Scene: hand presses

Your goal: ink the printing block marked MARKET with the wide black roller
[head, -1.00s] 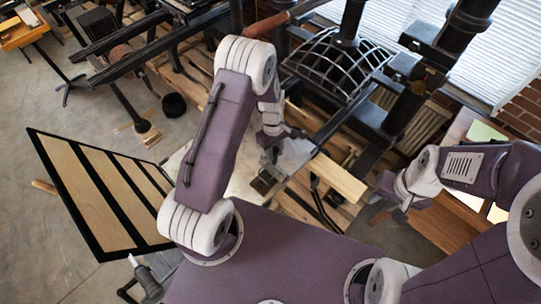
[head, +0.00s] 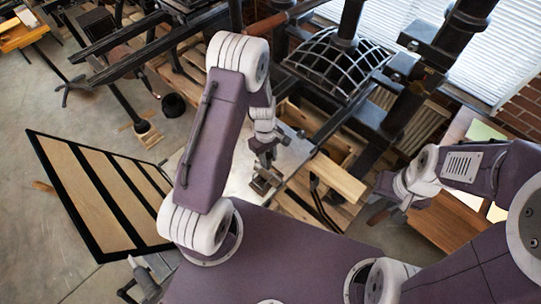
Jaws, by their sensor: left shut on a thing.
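My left gripper (head: 264,163) is over the pale tabletop (head: 236,182) in the middle of the head view, pointing down. It is shut on a small dark-and-brown thing (head: 266,184), too small and partly covered to name surely. My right gripper (head: 388,203) is at the right, away from the pale tabletop. A short brown piece (head: 378,217) shows at its tip; I cannot tell whether the fingers hold it. I cannot make out the MARKET lettering or a clear roller face. My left arm hides part of the tabletop.
A black-framed rack with wooden panels (head: 92,193) stands at the left. A large black press with a domed cage (head: 338,62) stands behind the tabletop. A pale wooden plank (head: 338,178) lies right of the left gripper. Grey floor (head: 35,110) is open at the left.

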